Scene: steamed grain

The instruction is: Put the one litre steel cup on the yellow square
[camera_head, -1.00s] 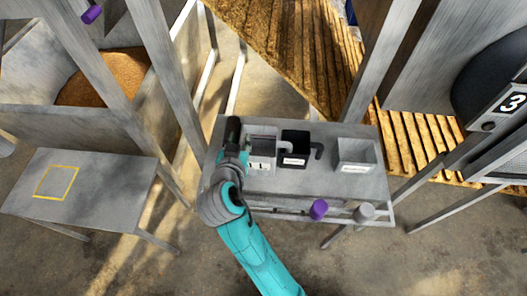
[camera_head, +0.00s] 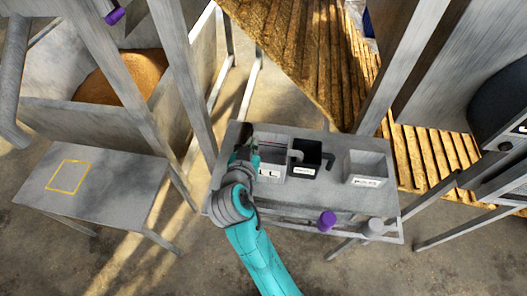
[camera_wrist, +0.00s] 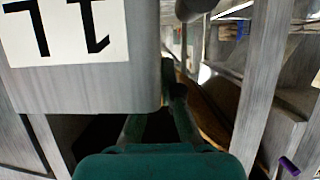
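The one litre steel cup (camera_head: 270,170) is a square grey cup with a white label, at the left of the grey work table. In the wrist view the cup (camera_wrist: 95,85) fills the upper left, close up, its label upside down. My gripper (camera_head: 246,143) is at the cup's left side in the head view. In the wrist view my gripper (camera_wrist: 172,85) has its fingers drawn close together beside the cup's edge. Whether they clasp the cup is hidden. The yellow square (camera_head: 69,177) is an empty outline on the separate grey table at the left.
A black cup (camera_head: 305,170) stands just right of the steel cup, and a grey open container (camera_head: 367,182) further right. A purple knob (camera_head: 327,221) and a grey knob (camera_head: 375,227) are at the table's front edge. Metal posts rise behind both tables. A floor gap separates the tables.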

